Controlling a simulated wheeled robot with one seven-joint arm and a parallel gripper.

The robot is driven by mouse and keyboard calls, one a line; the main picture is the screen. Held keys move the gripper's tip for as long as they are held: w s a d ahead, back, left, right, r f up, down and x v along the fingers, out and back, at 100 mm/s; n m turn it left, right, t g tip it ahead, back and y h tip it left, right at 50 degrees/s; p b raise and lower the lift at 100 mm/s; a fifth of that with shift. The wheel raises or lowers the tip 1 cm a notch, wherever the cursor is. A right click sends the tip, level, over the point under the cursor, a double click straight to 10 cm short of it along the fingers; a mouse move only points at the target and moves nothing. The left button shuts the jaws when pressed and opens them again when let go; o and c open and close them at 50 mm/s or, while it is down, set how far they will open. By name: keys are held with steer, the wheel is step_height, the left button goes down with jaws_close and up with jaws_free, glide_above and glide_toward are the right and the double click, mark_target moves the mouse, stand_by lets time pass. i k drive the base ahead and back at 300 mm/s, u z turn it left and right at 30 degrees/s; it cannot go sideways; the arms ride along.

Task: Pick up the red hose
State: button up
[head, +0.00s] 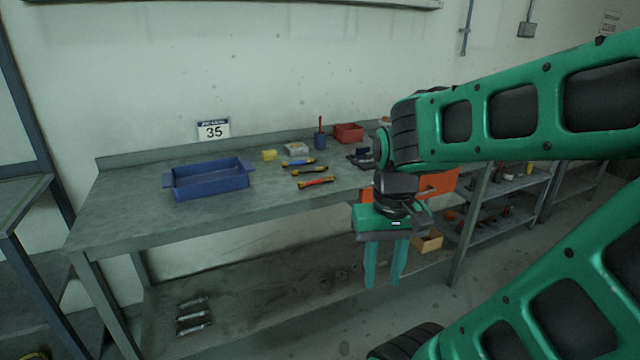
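The red hose (316,182) is a short piece with yellowish ends, lying on the workbench (130,205). It is the nearest of three similar short hoses, in front of a dark one (312,171) and a blue one (298,162). My gripper (383,283) points down with its two green fingers apart and nothing between them. In the picture it is to the right of and below the red hose, apart from it, and appears in front of the bench's front edge.
A blue tray (210,194) stands on the left of the bench. A yellow block (269,155), a blue holder (320,141) and a red box (348,133) stand behind the hoses. A lower shelf (250,305) holds dark parts. The bench between tray and hoses is clear.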

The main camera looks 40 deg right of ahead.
mark_target(301, 185)
steer(key=u, duration=0.1)
steer(key=i, duration=1)
steer(key=z, duration=0.1)
